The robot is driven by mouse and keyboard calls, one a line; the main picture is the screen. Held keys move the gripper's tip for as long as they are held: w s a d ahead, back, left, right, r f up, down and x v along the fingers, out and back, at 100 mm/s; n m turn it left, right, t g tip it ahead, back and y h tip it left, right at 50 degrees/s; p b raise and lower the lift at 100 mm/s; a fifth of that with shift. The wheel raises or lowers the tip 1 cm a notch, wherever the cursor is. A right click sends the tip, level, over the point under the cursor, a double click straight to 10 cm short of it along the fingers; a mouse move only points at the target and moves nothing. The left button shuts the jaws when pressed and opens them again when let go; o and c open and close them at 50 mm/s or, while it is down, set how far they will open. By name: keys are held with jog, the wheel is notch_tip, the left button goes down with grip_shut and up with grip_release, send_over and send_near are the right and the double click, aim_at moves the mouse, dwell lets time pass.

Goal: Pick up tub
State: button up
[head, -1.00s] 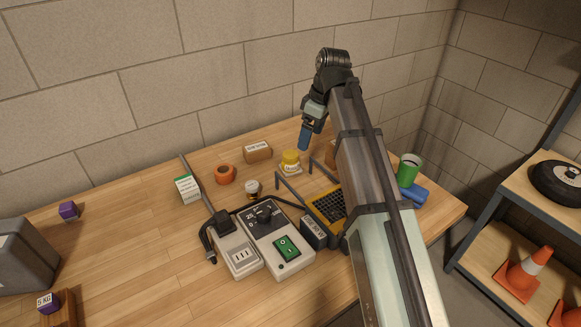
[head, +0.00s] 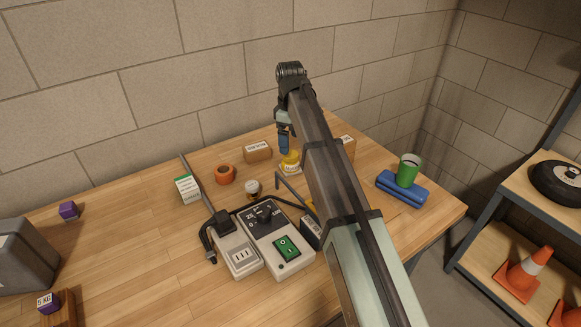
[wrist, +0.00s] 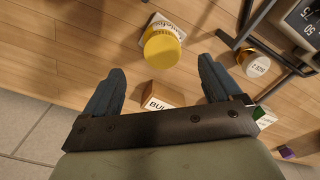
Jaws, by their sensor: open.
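A yellow tub (head: 292,167) stands at the back of the wooden bench. In the wrist view the yellow tub (wrist: 162,52) shows from above, with a printed white card or label (wrist: 165,20) at its far side. My gripper (head: 284,151) is above the tub, its blue fingers partly overlapping it in the head view. In the wrist view my gripper (wrist: 160,66) is open and empty, with the tub appearing between and slightly beyond the fingertips. No contact with the tub shows.
A small labelled tin (head: 252,188) and a switch box (head: 280,240) are nearer. The wall is close behind.

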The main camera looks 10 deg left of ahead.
aim_at(291, 154)
jog(key=shift+f, duration=1.5)
jog(key=shift+s+d+f, duration=0.1)
jog(key=shift+s+f, duration=0.05)
jog(key=shift+f, duration=1.15)
jog(key=shift+s+d+f, duration=0.1)
jog(key=shift+f, duration=1.2)
jog(key=shift+c, duration=0.3)
jog(key=c, duration=1.1)
